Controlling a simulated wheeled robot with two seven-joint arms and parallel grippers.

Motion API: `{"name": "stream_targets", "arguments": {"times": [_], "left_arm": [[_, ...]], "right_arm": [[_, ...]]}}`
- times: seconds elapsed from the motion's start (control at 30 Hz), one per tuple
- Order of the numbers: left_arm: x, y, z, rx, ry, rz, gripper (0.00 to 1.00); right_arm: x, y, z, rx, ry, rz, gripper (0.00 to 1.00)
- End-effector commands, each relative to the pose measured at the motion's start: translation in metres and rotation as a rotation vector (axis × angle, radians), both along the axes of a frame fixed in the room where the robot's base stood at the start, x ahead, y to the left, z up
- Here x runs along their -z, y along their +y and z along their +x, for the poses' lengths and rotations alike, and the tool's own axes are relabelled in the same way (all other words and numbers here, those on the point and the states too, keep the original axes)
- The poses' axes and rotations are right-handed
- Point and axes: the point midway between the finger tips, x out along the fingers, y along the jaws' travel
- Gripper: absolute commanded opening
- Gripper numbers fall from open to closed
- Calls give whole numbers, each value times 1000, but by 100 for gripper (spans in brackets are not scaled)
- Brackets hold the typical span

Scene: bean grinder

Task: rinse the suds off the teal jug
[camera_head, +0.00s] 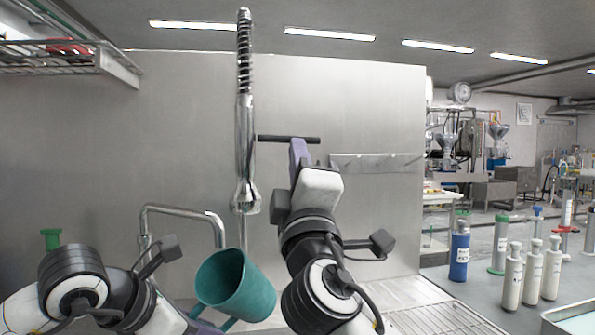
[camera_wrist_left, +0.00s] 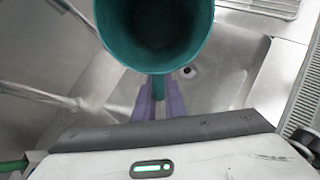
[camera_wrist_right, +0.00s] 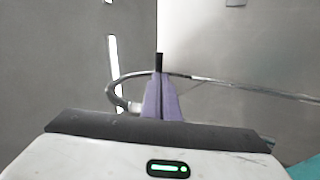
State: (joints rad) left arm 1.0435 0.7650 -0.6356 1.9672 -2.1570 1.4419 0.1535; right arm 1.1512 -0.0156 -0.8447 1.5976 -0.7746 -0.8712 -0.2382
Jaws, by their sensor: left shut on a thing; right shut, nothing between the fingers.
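The teal jug (camera_head: 236,285) is tilted in the head view, its dark opening facing up and left. My left gripper (camera_wrist_left: 159,102) is shut on the jug's handle, and the left wrist view shows the jug's rim (camera_wrist_left: 106,42) beyond the fingers. I cannot make out suds on it. My right gripper (camera_head: 298,150) is shut and empty at a black lever bar (camera_head: 275,138) right of the spray pipe. The bar's dark end (camera_wrist_right: 158,62) shows at its fingertips; I cannot tell whether they touch.
A steel sink basin (camera_wrist_left: 215,85) with a drain lies below the jug. A bent metal pipe (camera_head: 185,210) stands left of the jug. A steel splash wall (camera_head: 375,110) is behind. Several bottles, including a blue one (camera_head: 459,255), stand on the right counter.

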Motion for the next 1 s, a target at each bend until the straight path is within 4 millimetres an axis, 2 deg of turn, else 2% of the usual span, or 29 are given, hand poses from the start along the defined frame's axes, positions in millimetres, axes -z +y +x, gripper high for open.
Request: {"name": "stream_targets", "arguments": {"times": [0.47,0.63,1.0], "left_arm": [[-1,0,0,0,-1,-1,0],[-1,0,0,0,-1,-1,0],[-1,0,0,0,-1,-1,0]], "right_arm": [[4,-3,-1,3,2,-13,0],[16,-8,-22,0,0,-12,0],[61,-27,-90,-1,-3,-11,0]]}}
